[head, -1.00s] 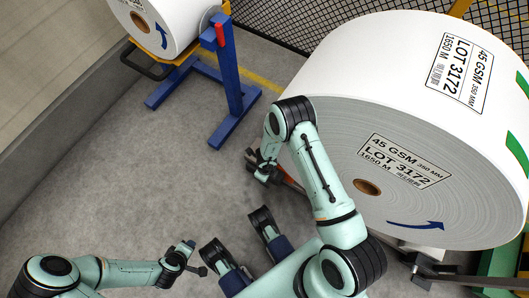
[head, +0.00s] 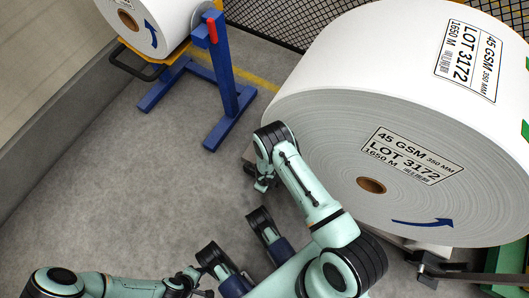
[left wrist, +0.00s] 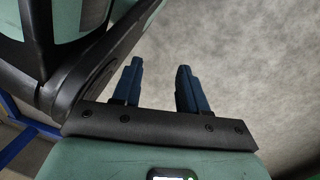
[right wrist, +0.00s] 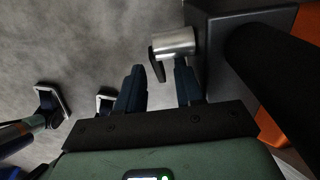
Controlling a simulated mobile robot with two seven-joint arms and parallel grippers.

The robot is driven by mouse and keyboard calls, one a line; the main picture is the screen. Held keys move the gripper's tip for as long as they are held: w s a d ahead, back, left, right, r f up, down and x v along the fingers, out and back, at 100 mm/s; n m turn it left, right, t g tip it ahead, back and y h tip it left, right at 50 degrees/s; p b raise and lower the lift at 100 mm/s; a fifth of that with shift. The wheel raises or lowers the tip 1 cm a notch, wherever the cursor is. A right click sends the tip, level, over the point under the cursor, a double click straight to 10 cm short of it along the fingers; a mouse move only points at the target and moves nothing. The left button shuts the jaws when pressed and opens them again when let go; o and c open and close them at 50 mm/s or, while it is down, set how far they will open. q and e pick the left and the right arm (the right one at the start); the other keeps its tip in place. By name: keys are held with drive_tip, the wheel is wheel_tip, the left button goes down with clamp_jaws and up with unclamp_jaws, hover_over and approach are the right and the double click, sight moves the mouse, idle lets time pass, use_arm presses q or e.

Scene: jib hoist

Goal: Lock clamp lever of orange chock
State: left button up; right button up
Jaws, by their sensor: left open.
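The orange chock (right wrist: 300,70) shows at the right edge of the right wrist view, partly hidden by a thick black bar. A silver cylinder (right wrist: 174,42) with a short black clamp lever (right wrist: 157,66) lies just beyond my right fingertips. My right gripper (right wrist: 158,72) is open, with the lever's end in or just above the gap; contact cannot be told. In the head view my right gripper (head: 262,184) is low beside the large roll, and my arm and the roll hide the chock. My left gripper (left wrist: 158,65) is open and empty over bare floor, away from the chock.
The large white paper roll (head: 320,130) fills the right of the head view. A blue stand (head: 222,90) with a red handle and a second roll (head: 150,15) stand at the upper left. A grey wall (head: 50,100) runs along the left. The floor between is clear.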

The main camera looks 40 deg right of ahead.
clamp_jaws()
drive_tip(key=p, duration=0.4)
drive_tip(key=t+p, duration=0.1)
drive_tip(key=p, duration=0.3)
drive_tip(key=shift+s+d, duration=0.2)
drive_tip(key=shift+d, duration=0.1)
drive_tip(key=p, duration=0.2)
drive_tip(key=t+y+p, duration=0.1)
drive_tip(key=shift+w+f+p, duration=0.15)
drive_tip(key=shift+f+p, duration=0.15)
drive_tip(key=shift+p, duration=0.1)
drive_tip(key=shift+a+f+t, duration=0.1)
drive_tip(key=shift+t, duration=0.2)
use_arm(q)
drive_tip(key=s+d+r, duration=0.1)
drive_tip(key=d+r, duration=0.2)
drive_tip(key=r, duration=0.4)
drive_tip(key=s+d+r+m+h, duration=0.1)
drive_tip(key=s+d+r, duration=0.1)
drive_tip(key=r, duration=0.6)
drive_tip(key=shift+s+d+r+g+h, duration=0.3)
drive_tip(key=shift+d+g, duration=0.1)
drive_tip(key=shift+d, duration=0.3)
use_arm(e)
unclamp_jaws()
drive_tip(key=shift+a, duration=0.15)
